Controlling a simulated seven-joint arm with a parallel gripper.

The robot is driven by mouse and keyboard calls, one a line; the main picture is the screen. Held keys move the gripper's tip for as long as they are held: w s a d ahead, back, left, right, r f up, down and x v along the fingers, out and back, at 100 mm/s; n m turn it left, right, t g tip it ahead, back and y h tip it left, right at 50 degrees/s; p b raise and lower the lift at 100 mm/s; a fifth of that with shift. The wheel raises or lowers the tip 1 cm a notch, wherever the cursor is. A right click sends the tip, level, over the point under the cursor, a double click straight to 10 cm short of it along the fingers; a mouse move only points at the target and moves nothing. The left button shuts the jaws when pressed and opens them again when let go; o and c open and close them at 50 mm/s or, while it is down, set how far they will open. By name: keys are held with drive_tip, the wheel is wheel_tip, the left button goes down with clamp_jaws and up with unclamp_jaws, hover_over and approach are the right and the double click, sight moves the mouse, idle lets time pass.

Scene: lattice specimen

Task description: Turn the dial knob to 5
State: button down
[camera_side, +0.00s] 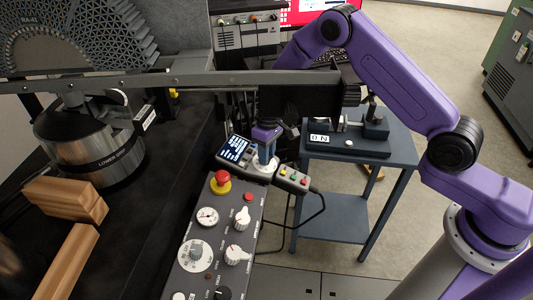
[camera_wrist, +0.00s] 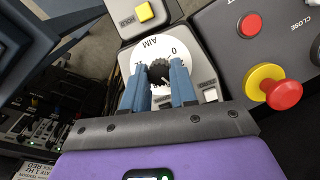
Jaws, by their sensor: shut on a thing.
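The dial knob (camera_wrist: 160,75) is small, black and ridged. It sits at the centre of a white round dial face (camera_wrist: 168,45) that shows "AIM" and a "0"; no 5 can be read. My gripper (camera_wrist: 159,68) has blue fingers, one on each side of the knob, shut on it. In the side view my gripper (camera_side: 266,152) points down onto the white dial face (camera_side: 262,174) of a grey control box, and its fingers hide the knob there. The knob's pointer setting cannot be read.
A grey control panel (camera_side: 216,248) with a red mushroom button (camera_side: 222,177) and several knobs stands close in front of the box. The box has a lit screen (camera_side: 234,149) and coloured buttons (camera_side: 291,178). A side table (camera_side: 352,205) stands right.

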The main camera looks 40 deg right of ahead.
drive_tip(key=shift+m, duration=0.6)
drive_tip(key=c, duration=0.9)
unclamp_jaws()
drive_tip(key=shift+r, duration=0.1)
drive_tip(key=shift+w+d+r, duration=0.2)
drive_tip(key=shift+d+r, duration=0.2)
drive_tip(key=shift+r, duration=2.45)
drive_tip(key=shift+w+d+r, duration=0.2)
drive_tip(key=shift+d+r, duration=0.15)
drive_tip(key=shift+r, duration=2.5)
drive_tip(key=shift+w+d+r, duration=0.2)
drive_tip(key=shift+d+r, duration=0.2)
drive_tip(key=shift+r, duration=2.45)
